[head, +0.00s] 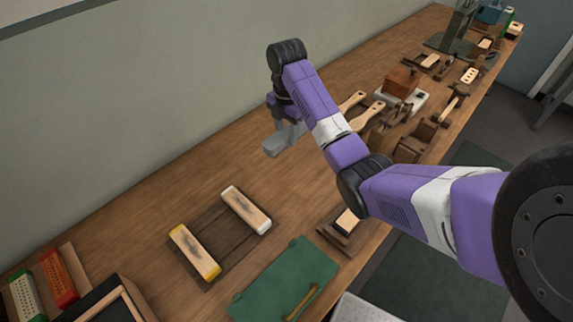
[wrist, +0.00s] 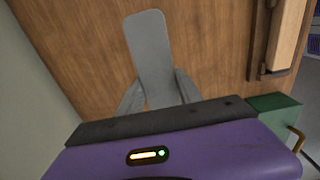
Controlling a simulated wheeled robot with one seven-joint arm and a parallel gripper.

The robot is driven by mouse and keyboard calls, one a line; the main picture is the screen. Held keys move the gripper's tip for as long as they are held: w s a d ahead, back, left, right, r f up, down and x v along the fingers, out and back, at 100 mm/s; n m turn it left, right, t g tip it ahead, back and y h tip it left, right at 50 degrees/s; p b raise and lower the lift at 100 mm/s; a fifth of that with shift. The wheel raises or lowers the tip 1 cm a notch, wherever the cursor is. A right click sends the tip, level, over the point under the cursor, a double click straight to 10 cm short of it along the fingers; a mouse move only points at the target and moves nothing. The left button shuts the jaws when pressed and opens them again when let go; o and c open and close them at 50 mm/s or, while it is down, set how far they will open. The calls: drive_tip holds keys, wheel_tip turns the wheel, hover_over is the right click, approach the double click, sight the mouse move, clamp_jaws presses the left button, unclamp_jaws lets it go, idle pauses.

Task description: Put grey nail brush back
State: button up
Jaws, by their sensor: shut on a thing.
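The grey nail brush (head: 279,144) is a long, rounded grey block in my gripper (head: 291,130), above the table towards the wall side. In the wrist view its smooth grey face (wrist: 150,45) sticks out past the two grey fingers of my gripper (wrist: 157,95), which are shut on it. Its bristles cannot be made out. A dark wooden rack (head: 215,243) lies on the table below and to the left in the head view. It holds a yellow-ended brush (head: 194,251) and a white-ended brush (head: 246,209), with a bare gap between them.
A green case (head: 285,278) lies in front of the rack. A small dark holder with a pale-topped block (head: 347,222) stands near the front edge. Wooden-handled brushes (head: 366,118) and a reddish-brown block (head: 401,83) lie beyond my arm. Bare wood surrounds the rack's wall side.

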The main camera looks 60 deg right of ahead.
wheel_tip(320, 180, down, 11)
drive_tip(key=shift+r+b, duration=0.1)
drive_tip(key=shift+b, duration=0.2)
idle(0.4)
drive_tip(key=shift+f, duration=0.25)
drive_tip(key=o, duration=1.3)
wheel_tip(320, 180, up, 11)
drive_tip(key=shift+r+p, duration=0.15)
drive_tip(key=shift+p, duration=0.65)
drive_tip(key=shift+r+p, duration=0.55)
drive_tip(key=shift+r, duration=0.05)
